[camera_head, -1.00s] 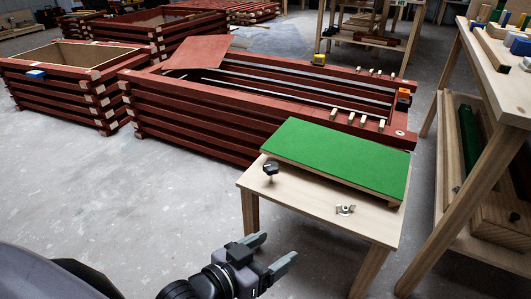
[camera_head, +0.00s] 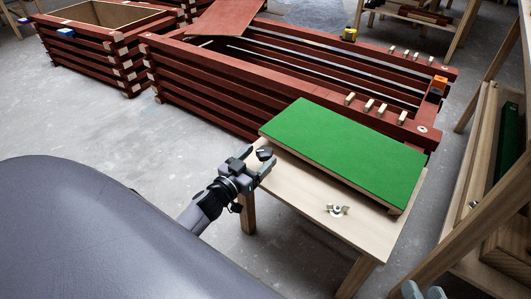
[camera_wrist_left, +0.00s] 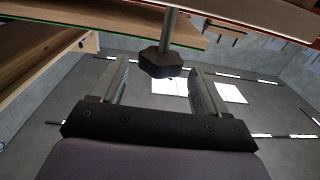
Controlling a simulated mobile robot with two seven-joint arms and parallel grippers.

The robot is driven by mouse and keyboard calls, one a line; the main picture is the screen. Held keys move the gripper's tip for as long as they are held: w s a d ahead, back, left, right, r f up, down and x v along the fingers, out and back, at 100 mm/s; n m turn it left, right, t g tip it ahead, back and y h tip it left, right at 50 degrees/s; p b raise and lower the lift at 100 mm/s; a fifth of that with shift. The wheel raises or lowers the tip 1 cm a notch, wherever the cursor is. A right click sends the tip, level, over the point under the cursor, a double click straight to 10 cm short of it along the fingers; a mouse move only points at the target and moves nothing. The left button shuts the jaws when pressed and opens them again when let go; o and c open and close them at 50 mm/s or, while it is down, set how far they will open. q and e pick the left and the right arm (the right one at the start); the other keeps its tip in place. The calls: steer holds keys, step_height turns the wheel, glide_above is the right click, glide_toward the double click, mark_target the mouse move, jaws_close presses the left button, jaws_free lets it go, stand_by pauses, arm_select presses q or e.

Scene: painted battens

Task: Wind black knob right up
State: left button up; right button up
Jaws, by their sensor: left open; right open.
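The black knob (camera_head: 264,153) is at the left corner of the small wooden table (camera_head: 300,190), beside the green board (camera_head: 340,145). My left gripper (camera_head: 258,168) is at the knob in the head view and partly hides it. In the left wrist view the knob (camera_wrist_left: 160,62) is a dark lobed head on a metal rod, between the tips of my open left gripper (camera_wrist_left: 162,82). Gaps show on both sides, so neither finger appears to touch it. My right gripper (camera_head: 424,291) shows only its open fingertips at the bottom edge.
A metal wing nut (camera_head: 338,210) stands on the table's front part. Red batten frames (camera_head: 210,105) lie close behind the table, with several small wooden blocks (camera_head: 368,106) on top. A wooden rack (camera_head: 480,160) stands at the right. The floor at left is clear.

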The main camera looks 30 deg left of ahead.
mark_target(259, 156)
arm_select(q)
steer(key=w, duration=0.3)
steer(key=shift+b, duration=0.4)
steer(key=shift+w, duration=0.25)
arm_select(e)
steer(key=shift+s+d+n+t, duration=0.3)
steer(key=shift+s+d, duration=0.05)
steer(key=shift+d, duration=0.25)
arm_select(q)
steer(key=c, duration=0.9)
steer(key=shift+c, duration=0.2)
